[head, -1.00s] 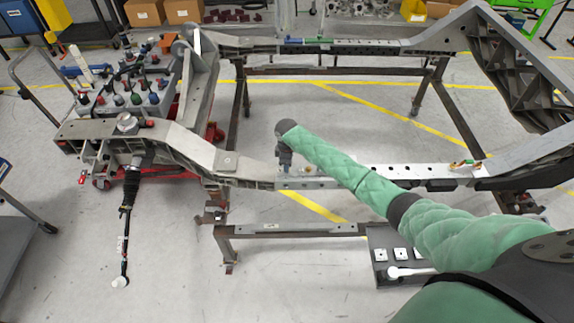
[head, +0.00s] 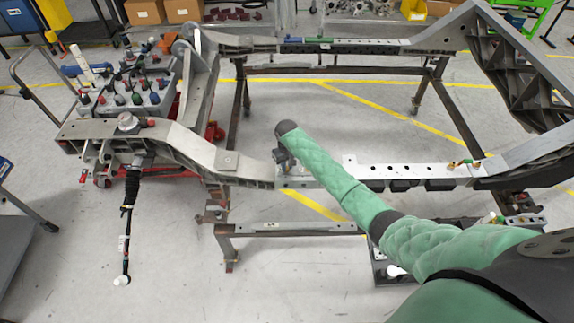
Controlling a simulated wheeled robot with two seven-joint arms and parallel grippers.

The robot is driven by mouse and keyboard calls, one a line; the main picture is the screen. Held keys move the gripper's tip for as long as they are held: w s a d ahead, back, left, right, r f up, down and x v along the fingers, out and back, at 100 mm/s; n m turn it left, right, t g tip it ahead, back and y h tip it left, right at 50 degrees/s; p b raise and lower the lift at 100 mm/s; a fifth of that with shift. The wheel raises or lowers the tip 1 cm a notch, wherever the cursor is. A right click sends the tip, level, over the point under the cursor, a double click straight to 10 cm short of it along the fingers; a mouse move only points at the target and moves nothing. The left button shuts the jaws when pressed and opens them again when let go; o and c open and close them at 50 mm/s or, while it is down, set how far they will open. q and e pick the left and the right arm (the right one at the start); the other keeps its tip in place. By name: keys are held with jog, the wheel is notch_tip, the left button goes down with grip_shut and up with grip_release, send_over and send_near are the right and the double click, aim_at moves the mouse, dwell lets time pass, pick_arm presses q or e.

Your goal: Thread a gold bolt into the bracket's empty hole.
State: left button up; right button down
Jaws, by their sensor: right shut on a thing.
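My right gripper (head: 282,160) is at the near rail of the chassis frame (head: 410,171), pointing down beside a small bright metal plate area (head: 296,171) that may be the bracket. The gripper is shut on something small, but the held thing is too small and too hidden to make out. My green-sleeved arm covers part of the rail to the right of the gripper. The bracket's empty hole cannot be made out. Small gold-coloured parts (head: 466,163) sit on the rail further right. My left gripper is out of view.
A dark tray (head: 381,272) below the near rail is mostly hidden by my arm. A black strut (head: 130,190) hangs from the frame's left end. The floor inside the frame is open.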

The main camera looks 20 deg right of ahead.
jog(key=m, duration=0.5)
jog(key=c, duration=1.3)
grip_release()
notch_tip(320, 180, up, 9)
jog(key=shift+f, duration=0.1)
